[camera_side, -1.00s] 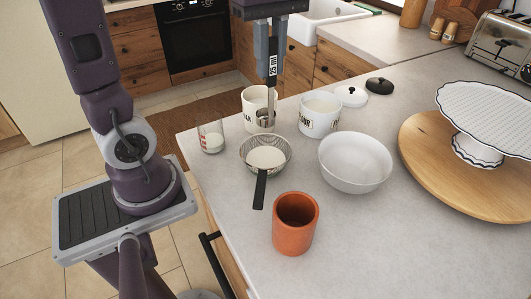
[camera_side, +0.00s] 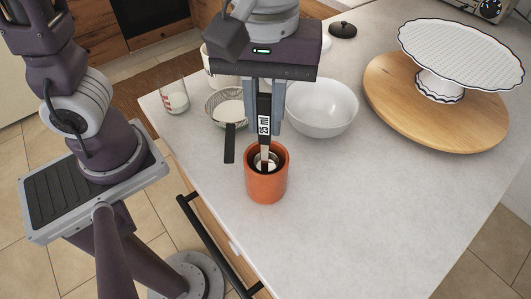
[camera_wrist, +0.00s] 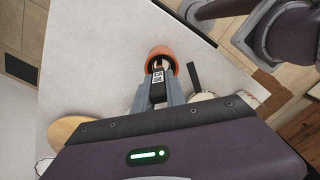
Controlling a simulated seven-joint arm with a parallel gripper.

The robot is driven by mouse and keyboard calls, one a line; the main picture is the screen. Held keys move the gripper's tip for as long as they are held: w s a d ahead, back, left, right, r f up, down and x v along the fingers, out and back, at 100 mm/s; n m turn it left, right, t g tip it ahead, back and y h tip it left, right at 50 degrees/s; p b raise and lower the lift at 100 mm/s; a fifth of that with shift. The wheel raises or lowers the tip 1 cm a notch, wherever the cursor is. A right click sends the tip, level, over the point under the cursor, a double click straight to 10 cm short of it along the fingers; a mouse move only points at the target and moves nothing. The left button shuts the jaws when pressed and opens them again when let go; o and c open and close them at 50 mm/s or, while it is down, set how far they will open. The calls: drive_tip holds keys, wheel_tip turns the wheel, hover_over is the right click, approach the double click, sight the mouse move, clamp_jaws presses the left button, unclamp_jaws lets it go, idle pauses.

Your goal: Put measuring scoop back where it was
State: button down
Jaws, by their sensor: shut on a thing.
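The measuring scoop (camera_side: 264,128) has a black handle with a white label and a metal bowl. My gripper (camera_side: 263,122) is shut on its handle and holds it upright. The scoop's bowl is down inside the mouth of the terracotta pot (camera_side: 266,186), below the rim. I cannot tell whether it touches the pot's bottom. In the wrist view the scoop handle (camera_wrist: 157,86) lies between my fingers (camera_wrist: 158,97), and the terracotta pot (camera_wrist: 160,53) is just beyond them.
A strainer (camera_side: 229,108) with a black handle stands behind the pot, and a white bowl (camera_side: 320,108) is behind right. A glass (camera_side: 173,92) is at the far left. A cake stand (camera_side: 440,85) sits on a round wooden board (camera_side: 435,125). The counter at right front is clear.

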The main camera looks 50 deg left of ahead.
sight(265, 143)
wheel_tip(265, 143, down, 6)
drive_tip(key=shift+r, duration=0.25)
drive_tip(key=shift+f, duration=0.15)
drive_tip(key=c, duration=1.4)
unclamp_jaws()
drive_tip(key=shift+o, duration=0.2)
wheel_tip(265, 143, up, 11)
drive_tip(key=s+a+f+m+t, duration=0.1)
drive_tip(key=s+a+m+t, duration=0.1)
drive_tip(key=a+m, duration=0.2)
drive_tip(key=s+a+m+t, duration=0.3)
drive_tip(key=a+m, duration=0.2)
drive_tip(key=a, duration=0.6)
drive_tip(key=shift+s+a+f+t, duration=0.15)
drive_tip(key=shift+a+f+t, duration=0.15)
drive_tip(key=shift+f, duration=0.1)
